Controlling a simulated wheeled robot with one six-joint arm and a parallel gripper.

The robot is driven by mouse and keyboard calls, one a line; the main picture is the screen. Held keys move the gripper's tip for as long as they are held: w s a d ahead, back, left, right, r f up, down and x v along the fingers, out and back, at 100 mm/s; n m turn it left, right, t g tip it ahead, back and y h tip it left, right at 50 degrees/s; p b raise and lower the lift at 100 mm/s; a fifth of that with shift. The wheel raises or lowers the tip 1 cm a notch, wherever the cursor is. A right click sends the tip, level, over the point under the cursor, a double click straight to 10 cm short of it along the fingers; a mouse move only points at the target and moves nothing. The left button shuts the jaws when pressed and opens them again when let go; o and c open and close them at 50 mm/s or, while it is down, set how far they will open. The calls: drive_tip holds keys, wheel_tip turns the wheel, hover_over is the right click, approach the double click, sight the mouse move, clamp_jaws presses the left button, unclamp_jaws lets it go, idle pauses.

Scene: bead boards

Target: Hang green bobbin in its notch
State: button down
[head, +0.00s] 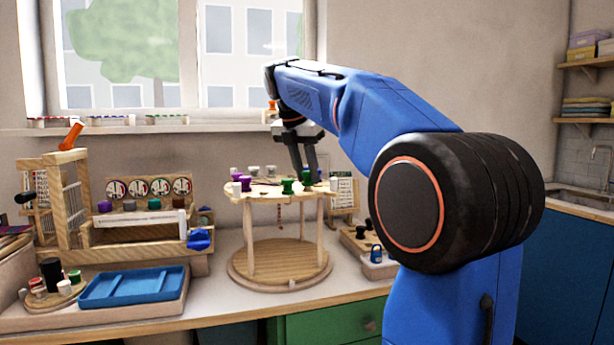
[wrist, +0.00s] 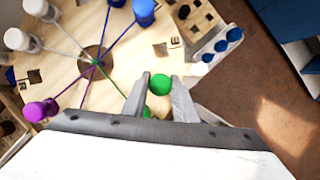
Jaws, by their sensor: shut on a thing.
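My gripper (wrist: 160,86) is shut on a small green bobbin (wrist: 159,84), which sits between its two fingertips in the wrist view. A green thread runs from the bobbin to the middle of a round wooden board (wrist: 118,62) with square notches. The bobbin is over the board's edge area; I cannot tell its height above it. One empty-looking notch (wrist: 160,50) is just beyond the fingertips. In the head view my gripper (head: 303,168) points down at the board's right back part. The board's near-side underside and part of the wrist view are hidden by my gripper.
Purple bobbins (wrist: 36,110), white bobbins (wrist: 18,40) and blue bobbins (wrist: 144,11) hang around the board with threads to its centre. A blue tray (head: 132,286) and a wooden loom frame (head: 62,195) stand left.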

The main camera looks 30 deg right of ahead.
drive_tip(key=shift+f, duration=0.35)
drive_tip(key=shift+f, duration=0.35)
drive_tip(key=c, duration=1.4)
unclamp_jaws()
drive_tip(key=shift+c, duration=0.2)
drive_tip(key=shift+r, duration=0.35)
drive_tip(key=v, duration=1.2)
drive_tip(key=shift+s, duration=0.15)
